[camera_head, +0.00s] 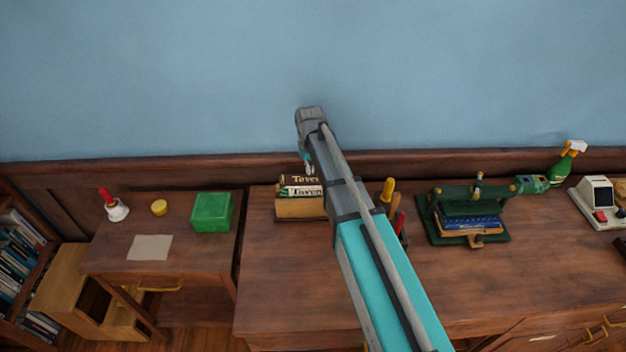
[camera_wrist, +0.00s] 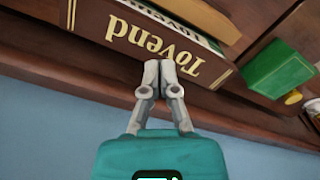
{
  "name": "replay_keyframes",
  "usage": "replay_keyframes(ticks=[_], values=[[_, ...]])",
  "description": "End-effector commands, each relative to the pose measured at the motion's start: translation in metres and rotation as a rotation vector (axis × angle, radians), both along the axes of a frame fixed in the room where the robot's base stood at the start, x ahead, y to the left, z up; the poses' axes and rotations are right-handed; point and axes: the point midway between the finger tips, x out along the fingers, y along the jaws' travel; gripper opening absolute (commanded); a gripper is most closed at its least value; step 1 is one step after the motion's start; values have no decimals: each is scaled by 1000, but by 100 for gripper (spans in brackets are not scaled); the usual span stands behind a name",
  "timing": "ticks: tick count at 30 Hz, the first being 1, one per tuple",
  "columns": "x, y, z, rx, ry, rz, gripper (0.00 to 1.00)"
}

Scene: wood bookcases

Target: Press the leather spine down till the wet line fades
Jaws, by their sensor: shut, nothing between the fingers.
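A book with a brown leather spine (camera_wrist: 140,38) and gold letters reading "Tovend" fills the upper part of the wrist view, upside down there. In the head view the same book (camera_head: 299,181) sits in a wooden holder (camera_head: 300,210) on the desk, beside a paler book (camera_head: 301,191). My gripper (camera_wrist: 160,66) is shut and empty, its fingertips at the edge of the spine near the lettering; I cannot tell if they touch. In the head view my gripper (camera_head: 308,168) is just above the holder, partly hidden by my arm. I cannot make out a wet line.
A green box (camera_head: 212,212), yellow tin (camera_head: 159,208), red-handled bell (camera_head: 114,205) and paper sheet (camera_head: 150,248) are on the left cabinet. Upright tools (camera_head: 388,192) stand right of the holder. A green press (camera_head: 466,211) holds books farther right. The front desk is clear.

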Motion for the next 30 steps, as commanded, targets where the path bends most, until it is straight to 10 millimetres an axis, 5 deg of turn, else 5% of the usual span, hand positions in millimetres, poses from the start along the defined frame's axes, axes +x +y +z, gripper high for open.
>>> replay_keyframes(ticks=[30], values=[[0, 0, -13, 0, 0, 0, 0]])
